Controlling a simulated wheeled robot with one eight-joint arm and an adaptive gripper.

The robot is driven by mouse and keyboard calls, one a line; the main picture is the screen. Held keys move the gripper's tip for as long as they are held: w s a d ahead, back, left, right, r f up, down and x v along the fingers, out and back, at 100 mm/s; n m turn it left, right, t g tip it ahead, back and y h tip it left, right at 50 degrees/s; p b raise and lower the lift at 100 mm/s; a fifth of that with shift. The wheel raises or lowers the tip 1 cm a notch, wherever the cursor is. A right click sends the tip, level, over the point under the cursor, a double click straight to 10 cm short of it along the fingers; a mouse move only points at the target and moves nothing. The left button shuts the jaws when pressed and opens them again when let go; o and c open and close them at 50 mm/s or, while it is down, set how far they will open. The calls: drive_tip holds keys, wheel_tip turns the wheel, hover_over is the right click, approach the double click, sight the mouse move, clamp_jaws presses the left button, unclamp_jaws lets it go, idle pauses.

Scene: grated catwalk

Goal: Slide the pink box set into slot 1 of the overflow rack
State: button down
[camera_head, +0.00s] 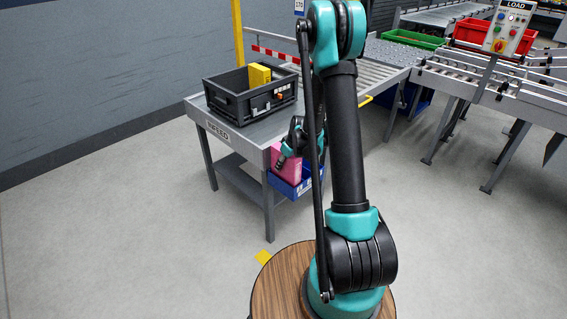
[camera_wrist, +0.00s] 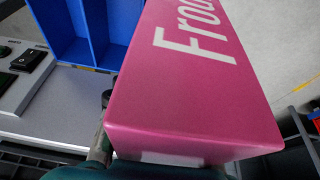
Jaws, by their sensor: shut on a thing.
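The pink box set (camera_wrist: 195,85), with white lettering starting "Fro", fills the middle of the wrist view. My gripper (camera_head: 291,150) is shut on it at the table's front edge. In the head view the pink box (camera_head: 287,165) shows below my gripper, partly hidden by it. A blue rack (camera_head: 290,187) hangs low at the table's front, just below the box. In the wrist view the blue rack (camera_wrist: 72,48) lies left of the box, with a divider between compartments. The box covers part of the rack. I cannot tell whether they touch, and no slot number is readable.
A grey table (camera_head: 236,135) marked "FEED" carries a black crate (camera_head: 245,108) with a yellow box (camera_head: 259,75) inside. Conveyors, a green tray (camera_head: 412,39) and a red bin (camera_head: 480,33) stand behind. The floor at the left is clear.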

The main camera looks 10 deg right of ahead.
drive_tip(key=shift+f, duration=0.75)
drive_tip(key=c, duration=0.9)
unclamp_jaws()
drive_tip(key=shift+o, duration=0.6)
drive_tip(key=o, duration=0.3)
wheel_tip(320, 180, up, 8)
